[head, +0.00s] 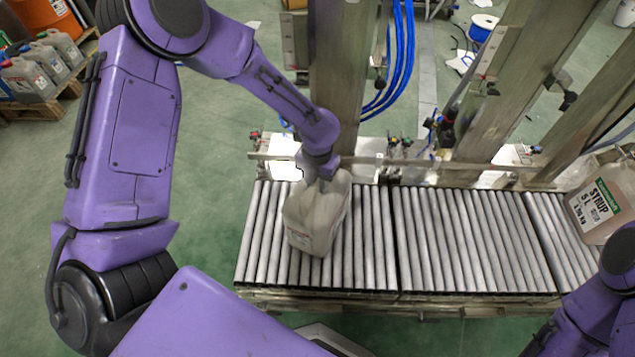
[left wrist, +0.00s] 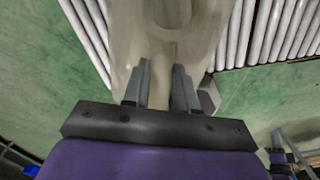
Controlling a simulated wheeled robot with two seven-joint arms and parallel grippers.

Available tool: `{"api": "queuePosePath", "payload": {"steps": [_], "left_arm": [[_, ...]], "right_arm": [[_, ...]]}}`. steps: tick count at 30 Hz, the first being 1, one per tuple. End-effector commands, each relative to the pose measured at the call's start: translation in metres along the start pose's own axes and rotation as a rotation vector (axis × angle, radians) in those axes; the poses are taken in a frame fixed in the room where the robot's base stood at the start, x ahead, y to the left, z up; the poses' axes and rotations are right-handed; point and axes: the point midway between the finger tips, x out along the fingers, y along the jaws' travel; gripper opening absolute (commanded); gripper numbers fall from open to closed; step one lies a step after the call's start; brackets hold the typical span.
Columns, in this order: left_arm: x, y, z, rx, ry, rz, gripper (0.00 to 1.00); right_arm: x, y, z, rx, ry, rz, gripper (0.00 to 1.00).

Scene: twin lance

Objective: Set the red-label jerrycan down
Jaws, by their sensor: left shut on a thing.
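The jerrycan (head: 314,222) in my left gripper is pale and translucent, with a label on its left side that shows some red. It is at the left part of the roller conveyor, roughly upright; I cannot tell whether its base touches the rollers. My left gripper (head: 326,180) is at its top, shut on its handle. In the left wrist view both fingers (left wrist: 162,85) close on the jerrycan's handle part (left wrist: 160,45). Another jerrycan (head: 602,205) with a green-topped "SYRUP 5 L" label is at the right end. My right gripper is out of view; only part of that arm shows.
The roller conveyor (head: 450,240) is bare between the two jerrycans. Metal posts (head: 345,80) and a rail with fittings stand along its back edge. Blue hoses (head: 402,60) hang behind. Several jerrycans (head: 30,75) stand on a pallet at the far left.

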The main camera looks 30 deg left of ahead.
Motion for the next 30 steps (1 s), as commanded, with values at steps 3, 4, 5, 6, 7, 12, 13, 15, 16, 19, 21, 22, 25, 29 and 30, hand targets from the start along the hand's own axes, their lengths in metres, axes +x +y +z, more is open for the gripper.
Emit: {"api": "queuePosePath", "payload": {"steps": [3,4,5,6,7,12,13,15,16,19,21,22,25,29,30], "left_arm": [[0.001,-0.001,0.001,0.0,-0.004,-0.001,0.0],[0.001,-0.001,0.001,0.0,-0.004,-0.001,0.0],[0.001,-0.001,0.001,0.0,-0.004,-0.001,0.0],[0.001,-0.001,0.001,0.0,-0.003,-0.001,0.0],[0.001,-0.001,0.001,0.0,-0.003,-0.001,0.0],[0.004,-0.001,0.001,0.0,-0.003,-0.001,0.47],[0.004,-0.001,0.001,0.0,-0.003,-0.001,0.53],[0.004,-0.001,0.001,0.0,-0.003,-0.001,0.53],[0.004,-0.001,0.001,0.0,-0.003,-0.001,0.53],[0.004,-0.001,0.001,0.0,-0.003,-0.001,0.53],[0.003,-0.001,0.001,0.0,-0.003,-0.001,0.53],[0.002,-0.001,0.001,0.0,-0.004,-0.001,0.53],[-0.012,-0.001,0.002,0.0,-0.005,-0.001,0.53],[-0.045,-0.001,0.002,-0.001,-0.006,-0.003,0.53],[-0.056,-0.001,0.002,0.0,-0.006,-0.003,0.53]], "right_arm": [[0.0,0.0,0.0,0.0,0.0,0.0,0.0],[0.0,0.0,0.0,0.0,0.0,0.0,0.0],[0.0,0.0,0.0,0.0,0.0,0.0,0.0],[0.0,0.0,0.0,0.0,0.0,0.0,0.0],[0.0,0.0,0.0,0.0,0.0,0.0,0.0],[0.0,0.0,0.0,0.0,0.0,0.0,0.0],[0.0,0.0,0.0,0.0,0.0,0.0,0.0],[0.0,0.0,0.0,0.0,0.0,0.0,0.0],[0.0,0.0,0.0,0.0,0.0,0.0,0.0],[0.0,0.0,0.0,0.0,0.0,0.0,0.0],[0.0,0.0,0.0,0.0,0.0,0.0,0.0],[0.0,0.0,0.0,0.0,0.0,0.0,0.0],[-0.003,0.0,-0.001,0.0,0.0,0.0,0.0],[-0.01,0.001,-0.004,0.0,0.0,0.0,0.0],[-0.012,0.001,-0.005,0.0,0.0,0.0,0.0]]}}
